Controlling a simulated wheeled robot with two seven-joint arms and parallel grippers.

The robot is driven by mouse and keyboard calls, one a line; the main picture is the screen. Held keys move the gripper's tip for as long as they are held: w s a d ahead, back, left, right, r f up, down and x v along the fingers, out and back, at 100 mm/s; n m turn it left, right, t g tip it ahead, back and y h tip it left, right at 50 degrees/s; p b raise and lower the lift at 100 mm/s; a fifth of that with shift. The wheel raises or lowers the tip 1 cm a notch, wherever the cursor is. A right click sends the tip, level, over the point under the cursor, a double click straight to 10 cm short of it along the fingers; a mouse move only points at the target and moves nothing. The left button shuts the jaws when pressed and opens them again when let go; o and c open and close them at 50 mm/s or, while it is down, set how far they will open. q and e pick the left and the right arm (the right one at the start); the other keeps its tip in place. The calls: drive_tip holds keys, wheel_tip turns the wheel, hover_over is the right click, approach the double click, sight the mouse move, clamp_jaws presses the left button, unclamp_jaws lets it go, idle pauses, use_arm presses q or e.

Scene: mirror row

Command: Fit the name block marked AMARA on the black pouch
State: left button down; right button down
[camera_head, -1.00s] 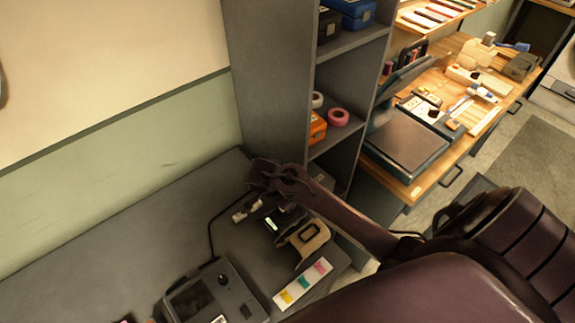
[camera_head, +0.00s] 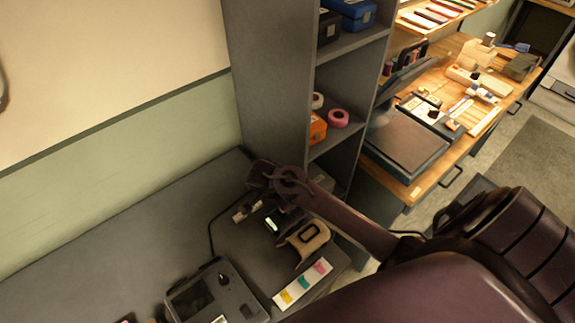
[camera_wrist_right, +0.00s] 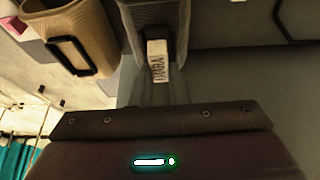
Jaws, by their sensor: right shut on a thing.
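The name block (camera_wrist_right: 158,60) is pale with dark letters that read AMARA in the right wrist view. My right gripper (camera_wrist_right: 157,45) is shut on it, with a finger on each side. In the head view the gripper (camera_head: 247,208) holds the small pale block (camera_head: 240,214) over the back of the dark desk, near the shelf unit. I cannot make out a black pouch with certainty in either view. My left gripper is not in view.
A tan item with a dark frame (camera_head: 304,239) stands just right of the gripper; it also shows in the wrist view (camera_wrist_right: 72,40). A strip with coloured patches (camera_head: 302,284) and a dark device (camera_head: 215,292) lie in front. The desk (camera_head: 110,255) is clear at left.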

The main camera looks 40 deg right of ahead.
drive_tip(key=shift+f, duration=0.35)
drive_tip(key=c, duration=1.4)
unclamp_jaws()
drive_tip(key=shift+o, duration=0.4)
drive_tip(key=shift+a+r+b, duration=0.2)
drive_tip(key=shift+r+b, duration=0.1)
drive_tip(key=shift+r, duration=0.1)
drive_tip(key=b+v, duration=0.1)
drive_tip(key=v, duration=0.6)
